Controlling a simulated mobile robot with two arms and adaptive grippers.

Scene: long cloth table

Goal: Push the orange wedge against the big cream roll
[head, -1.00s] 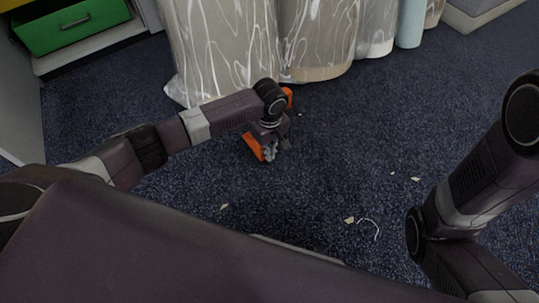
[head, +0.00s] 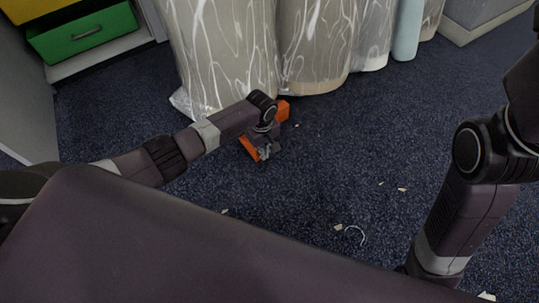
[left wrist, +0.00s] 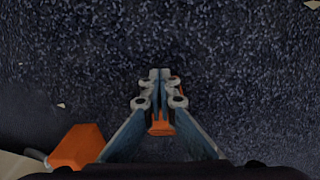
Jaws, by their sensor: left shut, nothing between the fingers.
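Orange material shows in two places by my left gripper in the head view. A blocky orange piece, taken as the wedge (head: 283,110), sticks out to the right of my wrist, close in front of the rolls. An orange strip shows left of the fingers; I cannot tell if it belongs to the wedge. My left gripper (head: 267,153) is shut and low over the carpet. In the left wrist view the wedge (left wrist: 80,148) is at lower left, beside the left finger. The big cream roll (head: 315,45) stands just behind the wedge; contact is unclear. My right gripper is out of view.
More wrapped rolls (head: 215,60) stand along the back, with a pale blue roll (head: 407,30) to the right. A green drawer (head: 85,33) is at upper left. Pale scraps (head: 338,227) lie on the dark carpet (head: 330,165), which is otherwise open in front.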

